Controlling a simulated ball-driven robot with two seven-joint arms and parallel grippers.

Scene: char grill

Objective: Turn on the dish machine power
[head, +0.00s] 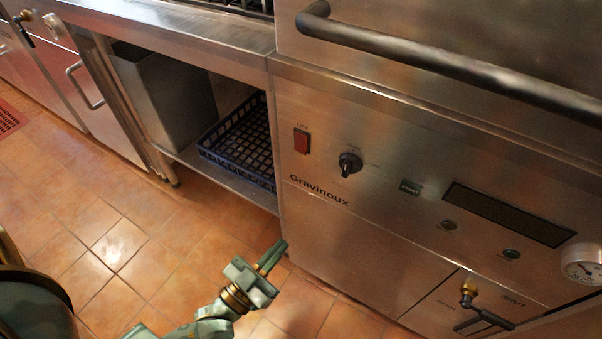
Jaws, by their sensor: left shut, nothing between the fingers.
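The dish machine (345,237) is a steel cabinet filling the right side of the head view, marked "Gravinoux". Its red power switch (302,141) is at the upper left of the front panel, under a small label that seems to read "OFF". A black knob (350,163), a green start button (410,188) and a dark display (508,214) lie to its right. My left gripper (277,253) is shut and empty, low in front of the machine's lower left edge. It is below the switch in the picture and apart from it. My right gripper is not in view.
A thick dark bar handle (450,65) crosses the machine's upper part. A drain lever (484,317) and a gauge (583,265) are at the lower right. A blue rack (240,147) sits on the open shelf to the left. The tiled floor (150,235) is clear.

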